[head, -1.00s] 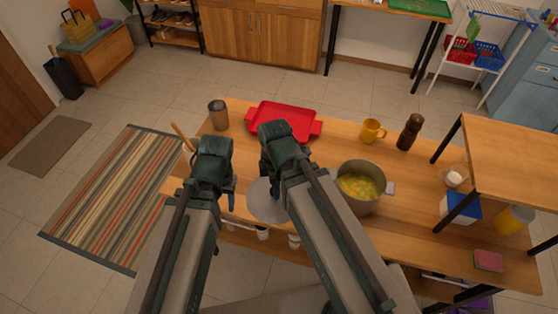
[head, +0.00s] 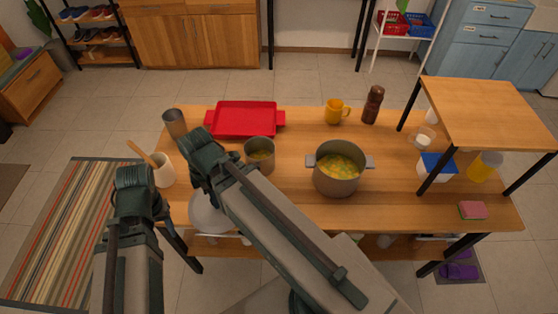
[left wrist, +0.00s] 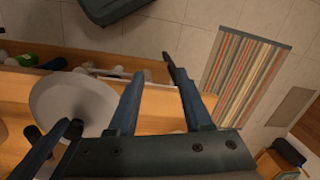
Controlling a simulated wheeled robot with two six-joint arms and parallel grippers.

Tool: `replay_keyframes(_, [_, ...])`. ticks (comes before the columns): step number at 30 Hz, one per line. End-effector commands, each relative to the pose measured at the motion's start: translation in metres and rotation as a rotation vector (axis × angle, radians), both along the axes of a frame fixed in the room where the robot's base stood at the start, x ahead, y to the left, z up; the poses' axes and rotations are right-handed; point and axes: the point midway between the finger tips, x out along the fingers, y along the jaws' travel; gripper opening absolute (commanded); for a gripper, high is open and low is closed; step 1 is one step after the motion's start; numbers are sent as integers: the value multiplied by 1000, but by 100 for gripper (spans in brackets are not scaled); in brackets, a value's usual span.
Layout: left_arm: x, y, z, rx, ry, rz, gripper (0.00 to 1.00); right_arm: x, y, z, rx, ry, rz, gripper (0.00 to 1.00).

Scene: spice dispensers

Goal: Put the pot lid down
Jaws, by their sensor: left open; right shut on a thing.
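The pot lid (head: 208,212) is a pale grey disc at the table's front left edge in the head view, partly hidden by my right arm. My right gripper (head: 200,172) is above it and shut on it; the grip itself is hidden. In the left wrist view the lid (left wrist: 72,98) shows as a broad disc with dark finger parts beside it. I cannot tell whether it touches the table. My left gripper (head: 137,192) is left of the lid, off the table's left end. Its fingers are apart and empty in the left wrist view (left wrist: 160,85).
A pot of soup (head: 340,178) stands uncovered mid-table. A smaller grey container (head: 259,155) is left of it. A red tray (head: 244,117), a grey cup (head: 174,123) and a utensil holder (head: 164,171) are at the left. A raised shelf (head: 490,110) stands at the right.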

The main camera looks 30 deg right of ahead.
Motion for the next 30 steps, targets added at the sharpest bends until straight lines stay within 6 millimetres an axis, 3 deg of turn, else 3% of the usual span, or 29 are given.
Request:
replay_keyframes(12, [0, 0, -46, 0, 0, 1, 50, 1, -9, -46, 0, 0, -126, 0])
replay_keyframes(30, [0, 0, -49, 0, 0, 1, 50, 5, -12, -49, 0, 0, -146, 0])
